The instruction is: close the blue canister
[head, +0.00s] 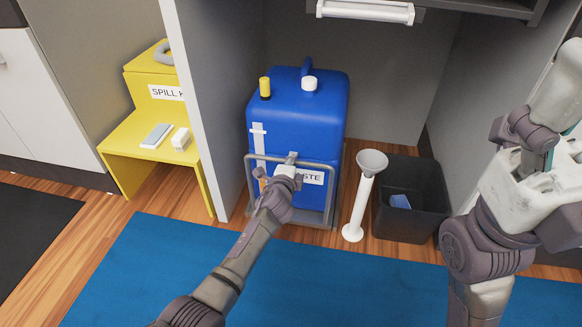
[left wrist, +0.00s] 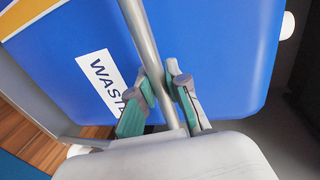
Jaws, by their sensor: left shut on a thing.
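The blue canister (head: 310,120) stands upright in the bay, with a WASTE label on its front. On its top are a yellow cap (head: 265,87) towards the left and a white cap (head: 309,83) in the middle. A grey metal frame (head: 334,200) surrounds its lower part. My left gripper (head: 288,165) is at the front of this frame. In the left wrist view its two fingers (left wrist: 162,82) are shut on the grey bar (left wrist: 142,35), in front of the canister (left wrist: 215,55). My right arm is at the right, and its fingers do not show clearly.
A white funnel (head: 372,163) on a tall stand and a black bin (head: 412,185) are right of the canister. A grey partition (head: 208,110) separates it from a yellow spill-kit stand (head: 130,145). A blue mat (head: 160,270) lies in front.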

